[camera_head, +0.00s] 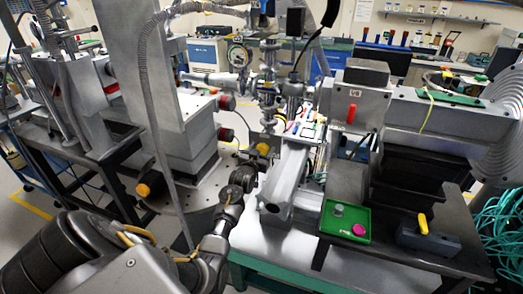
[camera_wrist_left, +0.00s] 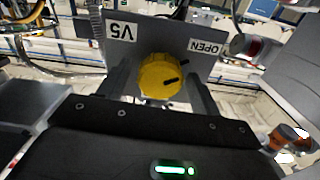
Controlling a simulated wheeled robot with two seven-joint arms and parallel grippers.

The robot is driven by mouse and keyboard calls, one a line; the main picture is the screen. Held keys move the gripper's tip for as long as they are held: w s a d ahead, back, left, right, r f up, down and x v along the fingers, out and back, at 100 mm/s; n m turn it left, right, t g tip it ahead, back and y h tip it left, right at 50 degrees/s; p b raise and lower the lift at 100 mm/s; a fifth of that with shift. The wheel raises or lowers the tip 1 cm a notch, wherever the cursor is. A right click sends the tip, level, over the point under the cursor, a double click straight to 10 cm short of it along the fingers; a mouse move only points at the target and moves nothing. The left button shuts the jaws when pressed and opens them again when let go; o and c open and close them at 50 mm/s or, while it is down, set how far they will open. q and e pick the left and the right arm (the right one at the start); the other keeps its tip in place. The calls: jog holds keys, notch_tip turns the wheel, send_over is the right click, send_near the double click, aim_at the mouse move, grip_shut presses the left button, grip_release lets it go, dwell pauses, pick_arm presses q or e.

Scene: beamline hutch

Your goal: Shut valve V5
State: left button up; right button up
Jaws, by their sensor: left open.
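The V5 valve is a round yellow knob (camera_wrist_left: 160,76) on a grey plate (camera_wrist_left: 150,40) in the left wrist view. The plate has a "V5" label (camera_wrist_left: 121,32) at its left and an "OPEN" label (camera_wrist_left: 206,47) at its right. The knob bears a short dark bar, and another dark mark sits by its upper right edge. My left gripper (camera_wrist_left: 162,88) is open, with one dark finger on each side of the knob; I cannot tell whether they touch it. In the head view the knob (camera_head: 263,149) shows small, just beyond my left gripper (camera_head: 252,165).
A grey beam pipe (camera_head: 287,185) stands right of my left gripper. A green tray (camera_head: 327,228) holds small parts, beside a block with a yellow handle (camera_head: 423,224). An orange knob (camera_head: 143,190) is at left. Teal cables (camera_head: 500,230) hang at far right.

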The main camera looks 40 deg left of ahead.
pick_arm(q)
jog(key=c, duration=1)
